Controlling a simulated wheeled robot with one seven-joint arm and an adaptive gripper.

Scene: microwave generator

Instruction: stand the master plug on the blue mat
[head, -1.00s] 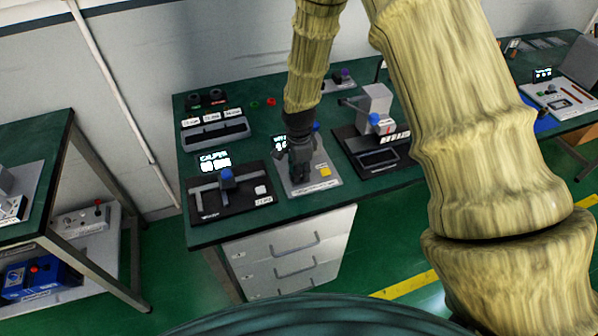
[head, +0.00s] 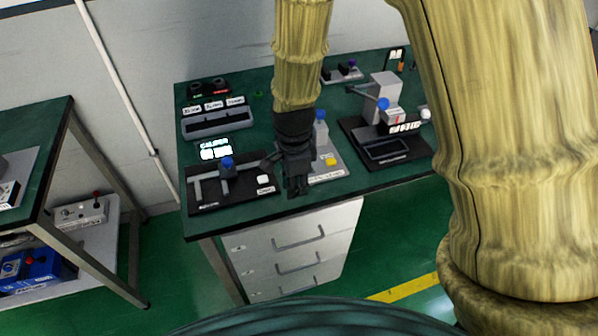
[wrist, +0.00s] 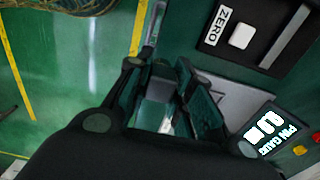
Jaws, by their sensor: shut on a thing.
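My gripper (head: 297,186) hangs over the front edge of the green bench, between the caliper station and the pin gauge station. In the wrist view my gripper (wrist: 172,98) has its fingers closed around a small grey piece, which I take to be the master plug (wrist: 157,87). The fingers hide much of it, and its lower end cannot be made out. In the head view the plug cannot be told from the dark fingers. The blue mat is not in view now.
The caliper station (head: 235,188) lies left of my gripper, and the pin gauge pad (head: 328,172) is behind and right of it. A black station with a grey block (head: 380,93) stands further right. A grey tray (head: 217,126) is at the back left. Drawers (head: 295,245) sit below.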

